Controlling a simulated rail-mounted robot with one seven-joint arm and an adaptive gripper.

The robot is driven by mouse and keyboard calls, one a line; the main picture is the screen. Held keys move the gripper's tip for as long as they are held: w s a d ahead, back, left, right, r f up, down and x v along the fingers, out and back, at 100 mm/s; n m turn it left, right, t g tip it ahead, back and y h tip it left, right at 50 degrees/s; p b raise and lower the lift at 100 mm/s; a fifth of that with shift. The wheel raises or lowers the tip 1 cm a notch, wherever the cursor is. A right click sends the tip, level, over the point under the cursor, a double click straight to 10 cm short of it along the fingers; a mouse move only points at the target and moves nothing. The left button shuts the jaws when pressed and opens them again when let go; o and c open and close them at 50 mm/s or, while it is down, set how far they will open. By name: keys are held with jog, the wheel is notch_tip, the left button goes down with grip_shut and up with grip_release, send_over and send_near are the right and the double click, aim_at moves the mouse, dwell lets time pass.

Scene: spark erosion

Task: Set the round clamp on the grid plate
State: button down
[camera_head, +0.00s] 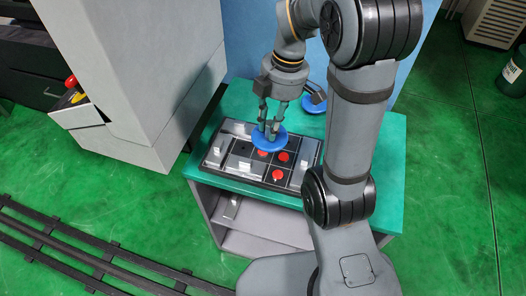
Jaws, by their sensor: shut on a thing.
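My gripper (271,130) points down over the grid plate and is shut on a blue round clamp (268,142). The clamp is a flat disc and sits level, just above or on the plate; I cannot tell whether it touches. The grid plate (214,160) is grey and black with square cells and lies on the teal table top. Red round pieces (278,174) show in several cells right of and below the clamp.
The teal table (388,160) has free room right of the plate, partly behind my arm. A blue round thing (314,102) lies at the back of the table. A grey cabinet (150,60) stands close at left. Dark rails (95,255) run along the green floor.

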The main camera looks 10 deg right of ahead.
jog(key=n, duration=0.1)
jog(key=s+n, duration=0.1)
jog(key=n, duration=0.1)
jog(key=shift+s+a+f+g, duration=0.25)
jog(key=shift+s+f+g, duration=0.05)
jog(key=shift+s+f, duration=0.05)
jog(key=p, duration=0.3)
send_over(244, 147)
notch_tip(244, 147, down, 7)
notch_tip(244, 147, down, 3)
jog(key=shift+r+p, duration=0.1)
jog(key=shift+p, duration=0.6)
jog(key=shift+f, duration=0.55)
jog(key=shift+f, duration=0.2)
jog(key=c, duration=1.5)
grip_release()
jog(key=shift+c, duration=0.2)
jog(key=shift+o, duration=0.3)
